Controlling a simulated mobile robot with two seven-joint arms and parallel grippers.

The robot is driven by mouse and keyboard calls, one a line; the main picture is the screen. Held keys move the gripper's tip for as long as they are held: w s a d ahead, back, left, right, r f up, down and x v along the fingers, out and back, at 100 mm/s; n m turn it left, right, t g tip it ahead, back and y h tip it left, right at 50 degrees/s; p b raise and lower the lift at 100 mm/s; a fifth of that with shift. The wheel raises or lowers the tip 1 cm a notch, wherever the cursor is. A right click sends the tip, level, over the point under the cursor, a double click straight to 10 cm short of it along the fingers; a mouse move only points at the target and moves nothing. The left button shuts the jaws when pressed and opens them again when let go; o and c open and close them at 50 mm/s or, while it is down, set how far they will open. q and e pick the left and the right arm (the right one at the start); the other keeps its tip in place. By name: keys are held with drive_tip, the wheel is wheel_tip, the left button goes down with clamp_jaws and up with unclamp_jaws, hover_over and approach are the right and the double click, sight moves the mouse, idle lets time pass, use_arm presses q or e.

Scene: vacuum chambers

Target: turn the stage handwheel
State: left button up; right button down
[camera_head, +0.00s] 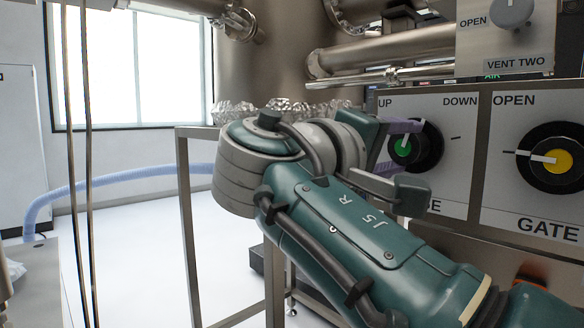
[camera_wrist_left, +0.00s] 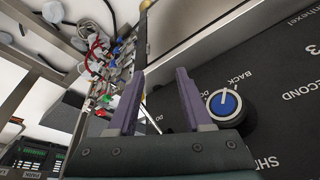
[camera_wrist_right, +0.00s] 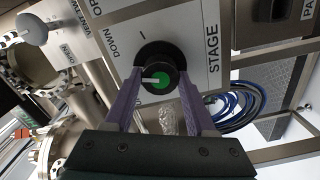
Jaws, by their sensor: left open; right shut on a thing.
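The stage handwheel (camera_head: 427,140) is a black knob with a green centre and a white pointer, on a panel marked UP and DOWN. It also shows in the right wrist view (camera_wrist_right: 157,60), beside the word STAGE, its pointer lying toward the picture's left. My right gripper (camera_head: 401,147) is shut on the handwheel, one purple finger on each side of it, as the right wrist view (camera_wrist_right: 160,76) shows. My left gripper (camera_wrist_left: 158,100) is open and empty in the left wrist view; it is out of the head view. My right arm hides part of the STAGE label.
A GATE knob (camera_head: 557,162) with a yellow centre is right of the handwheel. The VENT TWO knob (camera_head: 511,13) is above. In the left wrist view, a blue-centred knob (camera_wrist_left: 225,104) marked BACK is close beside my left gripper's right finger.

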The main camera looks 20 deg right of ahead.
drive_tip(key=m+b, duration=0.2)
drive_tip(key=b, duration=0.1)
drive_tip(key=m+b, duration=0.5)
drive_tip(key=m, duration=0.1)
drive_tip(key=shift+f+b, duration=0.25)
drive_tip(key=shift+b, duration=0.15)
drive_tip(key=m+b, duration=0.2)
drive_tip(key=shift+r+m, duration=0.15)
drive_tip(key=shift+m, duration=0.15)
drive_tip(key=shift+r+m+b, duration=0.1)
drive_tip(key=shift+m+b, duration=0.3)
drive_tip(key=shift+c, duration=1.4)
unclamp_jaws()
drive_tip(key=shift+o, duration=0.3)
